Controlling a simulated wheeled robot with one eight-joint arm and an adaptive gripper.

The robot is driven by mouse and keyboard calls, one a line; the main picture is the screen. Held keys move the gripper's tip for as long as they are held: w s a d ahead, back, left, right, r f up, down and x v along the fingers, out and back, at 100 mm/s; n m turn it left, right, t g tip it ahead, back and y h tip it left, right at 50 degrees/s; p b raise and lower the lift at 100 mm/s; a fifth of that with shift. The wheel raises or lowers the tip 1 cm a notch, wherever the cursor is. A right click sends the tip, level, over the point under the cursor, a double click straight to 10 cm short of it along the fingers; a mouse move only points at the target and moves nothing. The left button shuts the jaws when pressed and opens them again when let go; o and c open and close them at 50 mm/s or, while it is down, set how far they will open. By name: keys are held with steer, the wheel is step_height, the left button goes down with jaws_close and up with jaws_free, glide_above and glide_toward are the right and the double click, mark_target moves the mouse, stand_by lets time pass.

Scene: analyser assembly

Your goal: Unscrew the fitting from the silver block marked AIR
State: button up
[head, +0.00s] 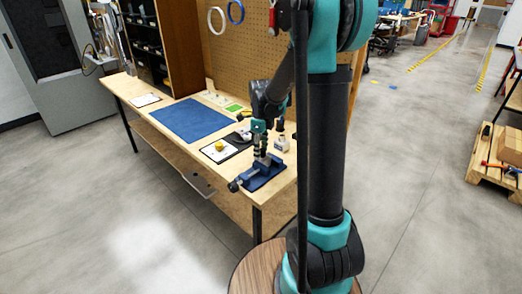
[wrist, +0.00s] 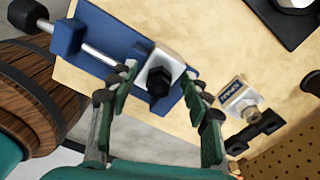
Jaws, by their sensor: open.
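A silver block (wrist: 166,58) sits in a blue vise (wrist: 112,38), with a black hex fitting (wrist: 157,84) on its face towards the wrist camera. I cannot read any AIR mark on it. My gripper (wrist: 162,80) is open, its green-padded fingers spread to the left and right of the fitting. I see no finger touching the fitting, and the distance along the camera's line is unclear. In the head view the blue vise (head: 264,174) stands at the table's near right corner with my gripper (head: 259,140) above it; the block and fitting are too small to tell there.
A pale block (wrist: 239,99) with a label and a brass-coloured fitting stands right of the vise, beside a small black part (wrist: 256,131). The vise's handle (wrist: 28,14) sticks out past the table edge. A blue mat (head: 193,119) lies clear farther along the table, before a pegboard (head: 230,60).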

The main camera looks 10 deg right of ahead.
steer(key=shift+c, duration=0.4)
jaws_close()
steer(key=n, duration=0.4)
steer(key=shift+s, duration=0.1)
steer(key=n, duration=0.3)
steer(key=shift+s+n, duration=0.1)
steer(key=shift+n, duration=0.3)
steer(key=shift+r, duration=2.5)
